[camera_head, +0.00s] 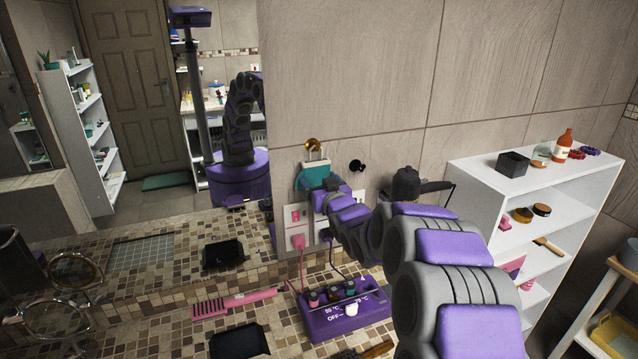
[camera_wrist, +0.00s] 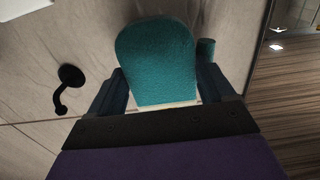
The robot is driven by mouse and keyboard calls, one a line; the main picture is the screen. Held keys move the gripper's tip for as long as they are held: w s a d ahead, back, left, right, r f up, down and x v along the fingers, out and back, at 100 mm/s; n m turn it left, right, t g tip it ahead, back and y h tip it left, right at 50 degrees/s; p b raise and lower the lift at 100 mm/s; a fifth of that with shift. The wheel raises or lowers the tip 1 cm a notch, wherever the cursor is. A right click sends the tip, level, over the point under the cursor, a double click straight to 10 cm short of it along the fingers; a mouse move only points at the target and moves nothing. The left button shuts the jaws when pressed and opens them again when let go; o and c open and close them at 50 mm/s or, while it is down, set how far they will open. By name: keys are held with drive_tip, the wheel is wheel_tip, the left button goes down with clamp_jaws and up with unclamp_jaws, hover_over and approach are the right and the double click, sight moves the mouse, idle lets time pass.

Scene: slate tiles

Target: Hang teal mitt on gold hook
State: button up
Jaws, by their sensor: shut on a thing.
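The teal mitt (camera_head: 313,176) is up against the tiled wall, with a pale loop or strap at its top, just below the gold hook (camera_head: 312,145). My gripper (camera_head: 326,192) is shut on the mitt from below. In the wrist view the mitt (camera_wrist: 155,62) stands between the two dark fingers of my gripper (camera_wrist: 160,100), its rounded end pointing away and its thumb at the right. Whether the loop is around the gold hook or only in front of it, I cannot tell. The gold hook is not visible in the wrist view.
A black hook (camera_head: 357,165) is on the wall to the right; it also shows in the wrist view (camera_wrist: 70,78). A white shelf (camera_head: 480,172) stands right.

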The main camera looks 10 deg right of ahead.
drive_tip(key=o, duration=0.9)
drive_tip(key=s+d+p, duration=0.2)
drive_tip(key=s+d, duration=0.1)
drive_tip(key=s, duration=1.4)
drive_tip(key=s+d+f+m+g+h, duration=0.1)
drive_tip(key=s+f+g+h, duration=0.1)
drive_tip(key=s+f+g, duration=0.5)
drive_tip(key=s+d+f+m+g+h, duration=0.1)
drive_tip(key=s+f+g+h, duration=0.15)
drive_tip(key=s, duration=0.75)
drive_tip(key=s+a+g, duration=0.1)
drive_tip(key=s+g, duration=0.2)
drive_tip(key=s, duration=0.5)
drive_tip(key=s+a+g, duration=0.2)
drive_tip(key=s+g, duration=0.1)
drive_tip(key=s, duration=0.6)
drive_tip(key=s+a+g+y, duration=0.1)
drive_tip(key=s+g, duration=0.3)
drive_tip(key=s, duration=0.4)
drive_tip(key=shift+s+a+r, duration=0.3)
drive_tip(key=shift+s+r, duration=0.1)
